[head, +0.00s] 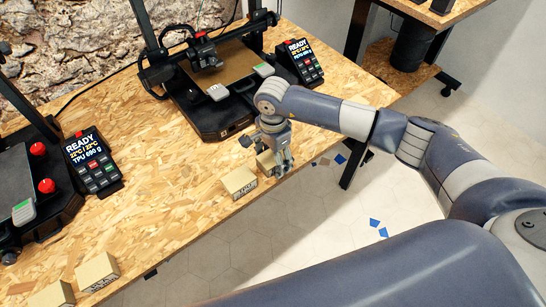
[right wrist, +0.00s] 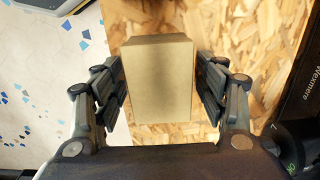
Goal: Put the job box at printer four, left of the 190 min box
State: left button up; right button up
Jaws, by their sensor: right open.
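My right gripper (head: 278,163) points down at the front edge of the table, in front of the right-hand printer (head: 205,118). It is open, with a small cardboard box (head: 265,162) between its fingers. In the right wrist view this box (right wrist: 157,80) stands between the spread fingers (right wrist: 162,95), with a gap on each side. A second cardboard box (head: 240,182), with dark print on its front, stands just left of it. The print is too small to read, so I cannot tell which is the 190 min box. My left gripper is out of view.
Two more boxes (head: 98,270) (head: 52,294) stand at the table's front edge, lower left, before another printer (head: 35,215) with red knobs. Its display (head: 90,160) reads READY. The wooden table (head: 165,205) is clear between the box groups.

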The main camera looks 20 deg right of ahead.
jog(key=shift+r, duration=0.35)
notch_tip(320, 180, up, 12)
jog(key=b, duration=0.2)
jog(key=shift+f, duration=0.2)
